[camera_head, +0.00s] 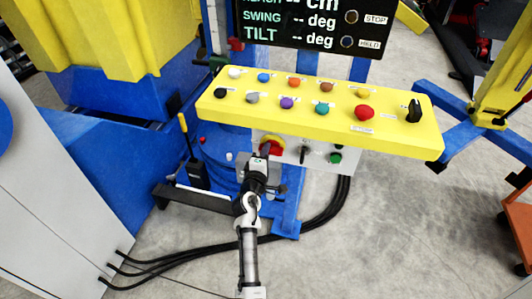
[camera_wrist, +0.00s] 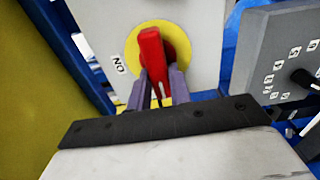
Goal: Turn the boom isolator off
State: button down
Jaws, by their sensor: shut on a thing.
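The boom isolator is a red rotary handle (camera_wrist: 151,48) on a round yellow disc (camera_wrist: 131,52), mounted on a pale grey plate (camera_wrist: 100,22). An "ON" label (camera_wrist: 119,64) stands at the disc's left in the wrist view. The handle points roughly upward in that view, with a slight tilt. My gripper (camera_wrist: 163,88) is shut on the handle, with a purple-grey finger at each side of its lower part. In the head view the red handle (camera_head: 274,146) shows just under the yellow console, and my gripper (camera_head: 264,152) covers part of it.
A yellow console (camera_head: 320,127) with several coloured buttons overhangs the isolator. A black selector (camera_head: 305,153) and a green button (camera_head: 336,158) sit to its right. Black cables (camera_head: 325,213) run below to the floor. A grey box (camera_wrist: 285,62) stands close right in the wrist view.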

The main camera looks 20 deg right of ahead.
jog(key=shift+f, duration=0.1)
jog(key=c, duration=1.3)
grip_release()
jog(key=shift+a, duration=0.1)
jog(key=b+v, duration=0.3)
jog(key=v, duration=1)
jog(key=shift+s+a+b, duration=0.2)
jog(key=shift+s+b, duration=0.1)
jog(key=shift+s, duration=0.05)
